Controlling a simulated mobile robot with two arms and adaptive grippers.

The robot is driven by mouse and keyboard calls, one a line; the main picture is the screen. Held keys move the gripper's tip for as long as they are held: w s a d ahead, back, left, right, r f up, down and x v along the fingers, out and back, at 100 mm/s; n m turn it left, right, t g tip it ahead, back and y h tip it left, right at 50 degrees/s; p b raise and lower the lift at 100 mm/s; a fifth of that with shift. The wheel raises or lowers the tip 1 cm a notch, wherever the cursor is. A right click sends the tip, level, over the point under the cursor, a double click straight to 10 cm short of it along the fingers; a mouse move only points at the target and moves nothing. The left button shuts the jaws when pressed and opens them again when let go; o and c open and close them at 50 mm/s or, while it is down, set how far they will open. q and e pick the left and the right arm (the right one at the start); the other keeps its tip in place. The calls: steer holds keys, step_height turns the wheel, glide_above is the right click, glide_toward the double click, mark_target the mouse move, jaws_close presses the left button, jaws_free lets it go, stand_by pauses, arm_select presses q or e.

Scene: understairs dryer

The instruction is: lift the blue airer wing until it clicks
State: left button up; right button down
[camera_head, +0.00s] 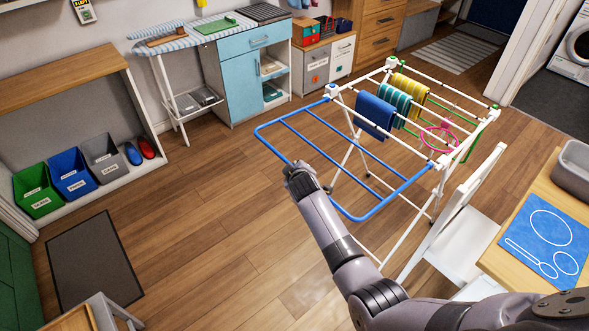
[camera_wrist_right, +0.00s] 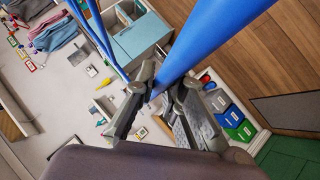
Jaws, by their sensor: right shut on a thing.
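The blue airer wing (camera_head: 290,115) extends to the left from the white airer (camera_head: 346,99) in the head view, looking roughly level. Its hinge-side end is at the airer's top frame. My right gripper (camera_head: 298,172) is at the wing's outer rail. In the right wrist view the blue rail (camera_wrist_right: 215,38) runs between the fingers of my right gripper (camera_wrist_right: 160,85), which is shut on it. Whether the wing's catch is engaged cannot be seen. My left gripper is in neither view.
Blue, teal and yellow cloths (camera_head: 375,113) and a pink ring (camera_head: 438,139) hang on the airer. A white folding chair (camera_head: 460,235) and wooden table (camera_head: 545,200) stand to the right. Bins (camera_head: 70,174) stand at the left. The floor left of the wing is clear.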

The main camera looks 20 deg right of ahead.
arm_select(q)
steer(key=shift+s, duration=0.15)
arm_select(e)
steer(key=shift+w+d+r, duration=0.1)
steer(key=shift+r, duration=0.15)
steer(key=c, duration=1.7)
jaws_free()
steer(key=shift+f, duration=0.15)
steer(key=shift+o, duration=0.2)
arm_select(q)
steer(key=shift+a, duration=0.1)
arm_select(e)
steer(key=shift+s+r, duration=0.35)
steer(key=shift+s, duration=0.25)
steer(key=v, duration=1)
steer(key=shift+s, duration=0.3)
steer(key=shift+r, duration=0.1)
